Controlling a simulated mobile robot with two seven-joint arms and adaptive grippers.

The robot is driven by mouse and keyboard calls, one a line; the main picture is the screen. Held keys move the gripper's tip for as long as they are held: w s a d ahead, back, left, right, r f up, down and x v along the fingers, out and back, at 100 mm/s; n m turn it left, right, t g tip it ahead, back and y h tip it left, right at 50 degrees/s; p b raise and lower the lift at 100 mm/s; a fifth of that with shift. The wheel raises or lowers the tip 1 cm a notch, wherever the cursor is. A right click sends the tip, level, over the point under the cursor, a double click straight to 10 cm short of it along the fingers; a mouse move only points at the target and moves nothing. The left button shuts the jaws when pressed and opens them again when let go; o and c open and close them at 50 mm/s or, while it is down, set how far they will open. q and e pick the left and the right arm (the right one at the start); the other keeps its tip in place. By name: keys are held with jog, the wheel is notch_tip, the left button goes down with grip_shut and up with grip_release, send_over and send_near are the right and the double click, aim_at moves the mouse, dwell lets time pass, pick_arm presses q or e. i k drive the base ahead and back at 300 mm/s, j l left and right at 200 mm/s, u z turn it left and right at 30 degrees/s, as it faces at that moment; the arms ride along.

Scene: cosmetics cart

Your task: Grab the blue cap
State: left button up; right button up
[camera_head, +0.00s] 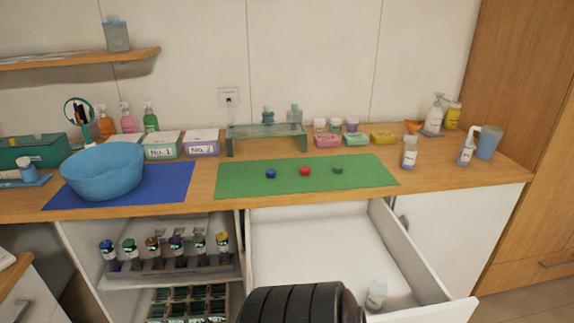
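The blue cap (271,173) is small and round. It sits on the green mat (237,187), left of a red cap (305,171) and a dark green cap (338,170), with gaps between them. Nothing touches or covers the blue cap. Neither of my grippers is in view. A black ribbed part at the bottom middle looks like a part of my own body.
Below the mat, a white drawer (300,250) stands open with a small bottle (377,294) inside. A blue basin (103,170) stands on a blue mat (180,185) at left. A clear stand (266,131) and small boxes are behind; bottles stand at right.

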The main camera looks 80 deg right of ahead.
aim_at(270, 173)
jog(key=i+l+z, duration=0.1)
jog(key=z, duration=0.3)
jog(key=i+z, duration=0.4)
jog(key=i+j+z, duration=0.1)
jog(key=z, duration=0.3)
jog(key=i+j+z, duration=0.15)
jog(key=i+z, duration=0.25)
jog(key=i+j+z, duration=0.1)
jog(key=z, duration=0.3)
